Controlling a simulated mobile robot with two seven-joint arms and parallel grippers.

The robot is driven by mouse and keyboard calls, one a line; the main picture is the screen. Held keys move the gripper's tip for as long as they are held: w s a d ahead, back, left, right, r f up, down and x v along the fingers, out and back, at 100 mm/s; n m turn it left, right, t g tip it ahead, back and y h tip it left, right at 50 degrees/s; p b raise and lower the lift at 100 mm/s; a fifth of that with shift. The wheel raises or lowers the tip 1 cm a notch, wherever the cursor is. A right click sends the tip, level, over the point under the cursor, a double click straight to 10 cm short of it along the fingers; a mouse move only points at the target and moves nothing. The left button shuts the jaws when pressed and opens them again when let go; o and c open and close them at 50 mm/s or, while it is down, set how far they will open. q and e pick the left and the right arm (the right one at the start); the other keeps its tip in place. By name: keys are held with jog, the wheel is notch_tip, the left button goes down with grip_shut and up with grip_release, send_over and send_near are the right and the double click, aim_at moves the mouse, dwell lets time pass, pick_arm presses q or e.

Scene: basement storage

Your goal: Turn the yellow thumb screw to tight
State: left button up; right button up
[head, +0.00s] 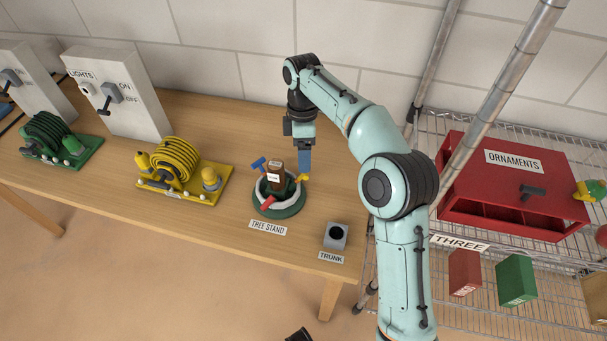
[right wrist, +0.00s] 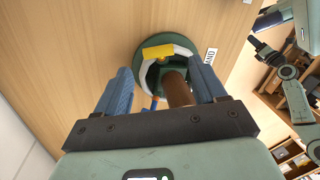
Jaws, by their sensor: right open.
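The green tree stand (head: 279,212) sits on the wooden table, with a brown trunk (head: 277,178) upright in its middle. The yellow thumb screw (head: 303,178) sticks out on the stand's right side; in the right wrist view it (right wrist: 158,52) lies across the pale ring, just beyond my fingertips. A blue screw (head: 259,163) and a red screw (head: 267,202) sit elsewhere on the stand. My right gripper (head: 305,170) points down over the yellow screw's side. In the right wrist view its blue fingers (right wrist: 160,72) are apart, with nothing gripped. My left gripper is not clearly seen.
A grey trunk block (head: 336,236) stands near the table's front right corner. A yellow hose reel (head: 177,165) and a green hose reel (head: 52,137) are to the left. The lights box (head: 118,95) stands behind them. A wire shelf with a red ornaments box (head: 512,185) is at right.

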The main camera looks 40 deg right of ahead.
aim_at(304, 176)
jog(key=f, duration=0.2)
jog(key=f+b, duration=0.1)
jog(key=f, duration=0.3)
jog(key=shift+s+a+f, duration=0.2)
jog(key=shift+s+a, duration=0.05)
jog(key=shift+s, duration=0.1)
jog(key=c, duration=1)
